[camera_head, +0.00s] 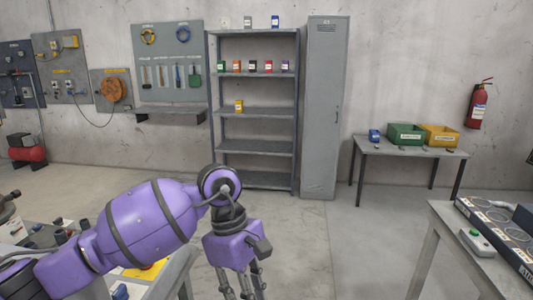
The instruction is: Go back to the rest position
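My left arm, purple with dark bands, comes in from the lower left and bends downward near the middle. My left gripper (242,284) hangs below the purple wrist at the bottom edge of the head view. Its grey finger links point down, and the fingertips are cut off or too unclear to tell their opening. I see nothing held in the visible part. My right gripper is not in view.
A cluttered table (178,272) lies beneath my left arm. Another table (437,215) with a grey device (500,235) stands at right. Beyond are a metal shelf (255,151), locker (322,110) and back table (405,148). Open floor lies between.

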